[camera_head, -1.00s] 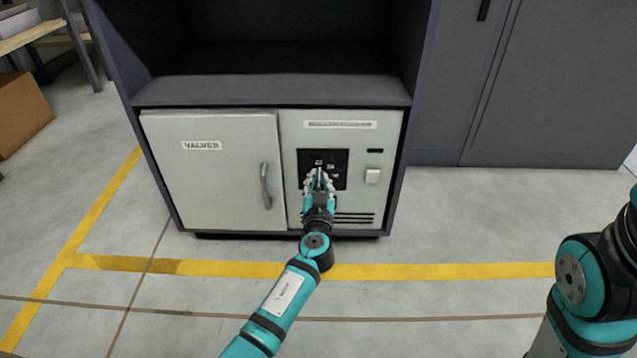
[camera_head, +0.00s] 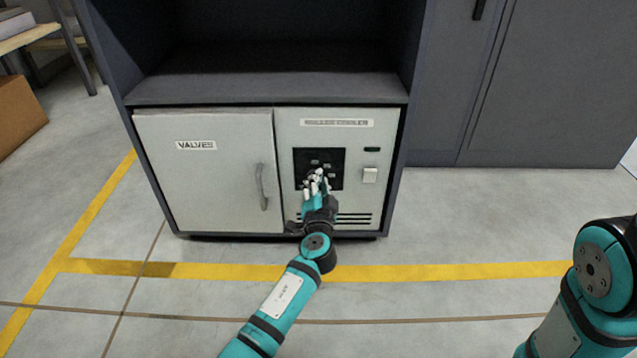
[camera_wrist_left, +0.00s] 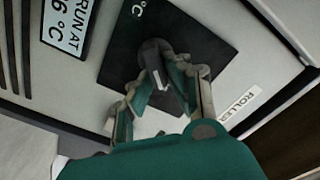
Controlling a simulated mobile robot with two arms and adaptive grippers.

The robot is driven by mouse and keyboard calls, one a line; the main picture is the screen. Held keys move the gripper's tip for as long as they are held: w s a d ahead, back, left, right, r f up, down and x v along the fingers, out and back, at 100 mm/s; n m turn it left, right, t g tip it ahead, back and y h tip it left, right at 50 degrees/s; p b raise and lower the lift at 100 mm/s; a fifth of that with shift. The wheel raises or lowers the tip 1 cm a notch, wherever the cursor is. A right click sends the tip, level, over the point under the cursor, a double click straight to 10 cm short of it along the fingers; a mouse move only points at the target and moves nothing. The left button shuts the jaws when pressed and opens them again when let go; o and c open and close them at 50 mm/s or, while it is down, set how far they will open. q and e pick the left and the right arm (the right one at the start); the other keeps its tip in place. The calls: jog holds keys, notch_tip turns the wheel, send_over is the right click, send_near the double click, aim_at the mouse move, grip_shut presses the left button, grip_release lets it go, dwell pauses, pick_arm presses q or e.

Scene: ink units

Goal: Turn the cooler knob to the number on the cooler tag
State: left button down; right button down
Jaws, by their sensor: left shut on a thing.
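The cooler panel (camera_head: 287,207) is the light grey right half of the cabinet front, under a label strip reading roughly "ROLLER COOLER". Its black dial plate (camera_head: 334,158) carries small markings, too small to read. My left gripper (camera_head: 316,180) is at the plate and covers the knob there. In the left wrist view my left gripper (camera_wrist_left: 165,85) is shut on the dark knob (camera_wrist_left: 154,50) on the black plate. The cooler tag (camera_wrist_left: 68,22) shows partly, reading "RUN AT" and a number ending in "6 °C"; its left part is cut off. My right gripper is out of view.
A closed door labelled "VALVES" (camera_head: 207,175) with a vertical handle (camera_head: 262,187) is left of the panel. Yellow lines (camera_head: 430,272) mark the open floor.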

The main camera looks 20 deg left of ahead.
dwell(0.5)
pick_arm(q)
jog(key=c, duration=1.3)
grip_release()
jog(key=shift+r, duration=0.1)
notch_tip(320, 180, up, 10)
jog(key=shift+f, duration=0.15)
